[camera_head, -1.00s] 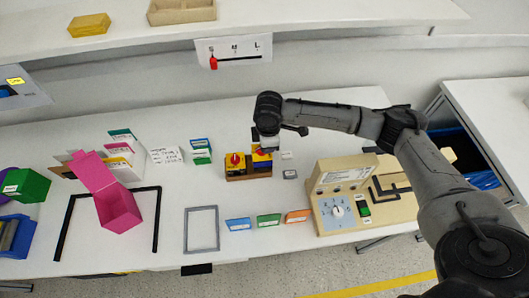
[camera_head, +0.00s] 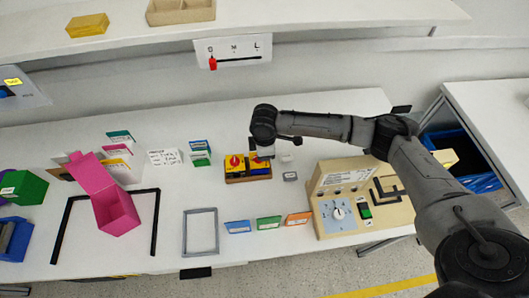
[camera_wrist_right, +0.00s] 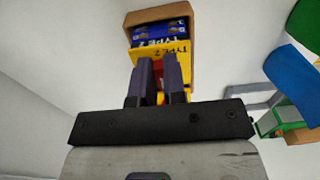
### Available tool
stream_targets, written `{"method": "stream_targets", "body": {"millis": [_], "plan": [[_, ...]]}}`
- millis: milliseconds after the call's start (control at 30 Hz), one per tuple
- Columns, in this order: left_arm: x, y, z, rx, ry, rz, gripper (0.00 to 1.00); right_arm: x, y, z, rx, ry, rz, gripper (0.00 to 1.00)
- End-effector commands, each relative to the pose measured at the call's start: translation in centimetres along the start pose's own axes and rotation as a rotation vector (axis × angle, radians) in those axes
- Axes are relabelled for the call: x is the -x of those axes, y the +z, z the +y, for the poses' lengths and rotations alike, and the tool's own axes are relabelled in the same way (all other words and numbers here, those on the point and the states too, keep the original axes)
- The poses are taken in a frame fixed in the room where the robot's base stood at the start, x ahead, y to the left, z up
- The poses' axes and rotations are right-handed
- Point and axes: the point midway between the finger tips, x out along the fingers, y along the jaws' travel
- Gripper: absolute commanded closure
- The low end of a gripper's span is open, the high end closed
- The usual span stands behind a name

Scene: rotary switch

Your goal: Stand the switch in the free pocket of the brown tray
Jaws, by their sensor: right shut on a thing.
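The brown tray (camera_head: 248,179) stands on the white table in the head view. A yellow switch with a red knob (camera_head: 235,161) stands in its left part. My right gripper (camera_head: 265,153) is over the tray's right part, shut on a second yellow switch (camera_head: 262,166). The held switch appears down within the tray's outline; whether it touches the pocket floor cannot be told. In the right wrist view, the gripper's fingers (camera_wrist_right: 158,80) cover part of a yellow "TYPE 2" face (camera_wrist_right: 176,54). Blue parts (camera_wrist_right: 160,30) and the tray's brown wall (camera_wrist_right: 190,14) show beyond.
A grey piece (camera_head: 290,176) lies just right of the tray. The beige panel box (camera_head: 340,200) stands further right. Blue, green and orange cards (camera_head: 268,223) stand in front, with a grey frame (camera_head: 201,232) and a pink box (camera_head: 116,211) to the left.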

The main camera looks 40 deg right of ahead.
Motion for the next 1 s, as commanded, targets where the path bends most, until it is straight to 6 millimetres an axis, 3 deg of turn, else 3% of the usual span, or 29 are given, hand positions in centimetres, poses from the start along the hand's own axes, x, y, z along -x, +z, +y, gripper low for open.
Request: {"method": "stream_targets", "body": {"millis": [33,67,300,600,767,1000], "plan": [[0.2,-0.1,0.0,0.001,0.001,0.0,0.0,-0.1,0.0,0.0,0.0,-0.001,0.0,1.0],[0.1,0.0,0.0,0.001,0.001,0.0,0.0,-0.1,0.0,0.0,0.0,0.0,0.0,0.85],[0.1,0.0,0.1,0.002,0.001,0.001,0.0,-0.1,0.0,0.0,0.0,0.0,0.0,0.63],[-0.2,0.0,0.1,0.002,0.001,0.001,0.0,0.1,0.0,0.0,0.0,0.001,0.001,0.63],[0.5,-0.2,0.0,0.002,0.001,0.0,0.0,2.3,-0.1,0.1,0.0,0.002,0.002,0.63],[1.3,-0.4,0.0,0.0,0.0,0.0,0.0,6.9,-0.1,0.1,0.0,0.002,0.002,0.63]]}}
